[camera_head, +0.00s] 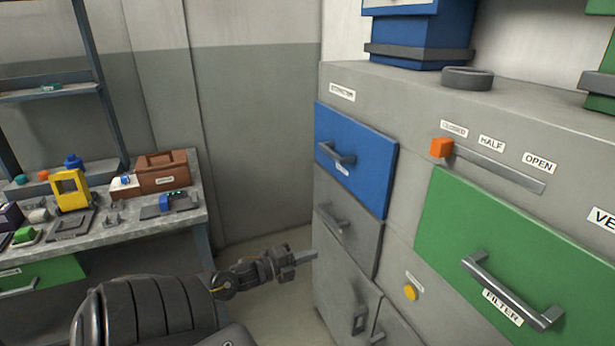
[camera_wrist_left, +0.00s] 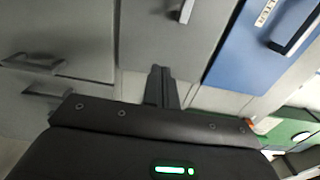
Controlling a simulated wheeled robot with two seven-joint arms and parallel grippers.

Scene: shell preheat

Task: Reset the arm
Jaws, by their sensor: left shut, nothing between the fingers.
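My left arm comes in from the lower left in the head view. Its gripper (camera_head: 306,257) is shut and empty, just in front of the grey cabinet (camera_head: 338,262), level with the area below the blue drawer. In the left wrist view the closed fingers (camera_wrist_left: 161,85) point toward the grey cabinet fronts, with nothing between them. I cannot tell whether the fingertips touch the cabinet. My right gripper does not show.
The cabinet has a blue drawer (camera_head: 355,158), a green drawer (camera_head: 520,235), an orange slider knob (camera_head: 441,148) and a yellow button (camera_head: 410,292). A workbench (camera_head: 140,226) with a yellow frame (camera_head: 70,190) and a brown box (camera_head: 163,172) stands at left. Floor shows between bench and cabinet.

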